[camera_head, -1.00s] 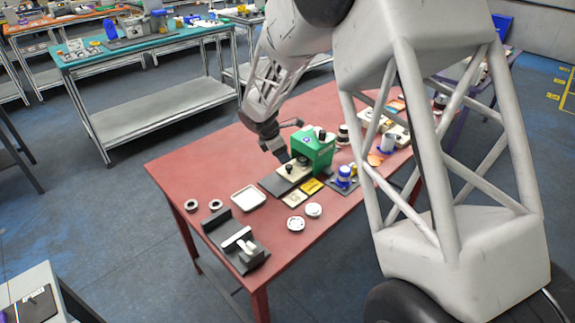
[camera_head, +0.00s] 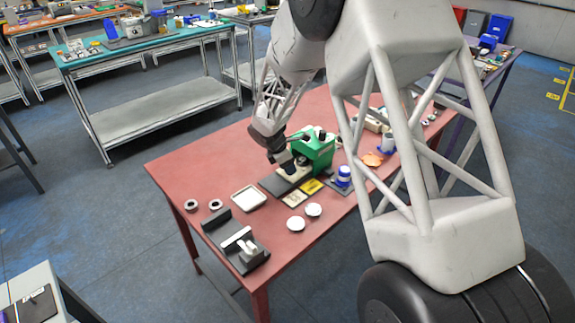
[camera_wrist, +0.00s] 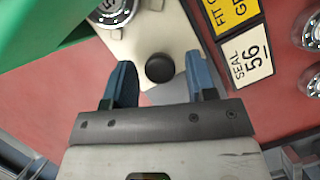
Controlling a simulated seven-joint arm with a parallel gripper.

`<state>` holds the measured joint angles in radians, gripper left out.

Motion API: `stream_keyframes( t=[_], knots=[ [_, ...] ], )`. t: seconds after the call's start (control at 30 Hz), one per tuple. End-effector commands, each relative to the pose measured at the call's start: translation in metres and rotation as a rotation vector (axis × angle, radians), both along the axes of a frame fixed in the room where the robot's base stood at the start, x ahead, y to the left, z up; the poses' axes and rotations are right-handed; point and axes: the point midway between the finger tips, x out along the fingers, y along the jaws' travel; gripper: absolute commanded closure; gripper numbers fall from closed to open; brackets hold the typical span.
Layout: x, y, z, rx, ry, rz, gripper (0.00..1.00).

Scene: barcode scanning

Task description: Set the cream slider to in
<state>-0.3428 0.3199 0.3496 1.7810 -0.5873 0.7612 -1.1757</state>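The cream slider (camera_wrist: 178,32) is a cream plate with a round black knob (camera_wrist: 159,68), beside the green machine (camera_head: 318,148). In the wrist view a silver dial-like disc with dark markings sits on the plate, near the green body. My gripper (camera_wrist: 159,76) is open, with its blue fingers on either side of the knob and a visible gap to each. In the head view my gripper (camera_head: 283,160) is low over the slider and partly hides it. I cannot tell how deep the fingers reach around the knob.
Yellow and cream label plates (camera_head: 311,186) lie just beside the slider. A blue-and-white knob (camera_head: 343,176) stands at right. White discs (camera_head: 296,223), a white tray (camera_head: 248,198) and a dark fixture (camera_head: 236,240) are nearer the front.

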Motion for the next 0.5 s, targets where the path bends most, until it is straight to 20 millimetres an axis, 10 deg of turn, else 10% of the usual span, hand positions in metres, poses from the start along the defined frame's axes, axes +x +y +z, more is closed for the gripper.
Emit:
stream_keyframes(
  t=[0.3,0.5],
  knots=[
    [0.0,0.0001,0.0001,0.0,0.0,0.0,0.98],
    [0.0015,-0.0015,0.0,0.0,0.0,-0.001,1.0]
  ],
)
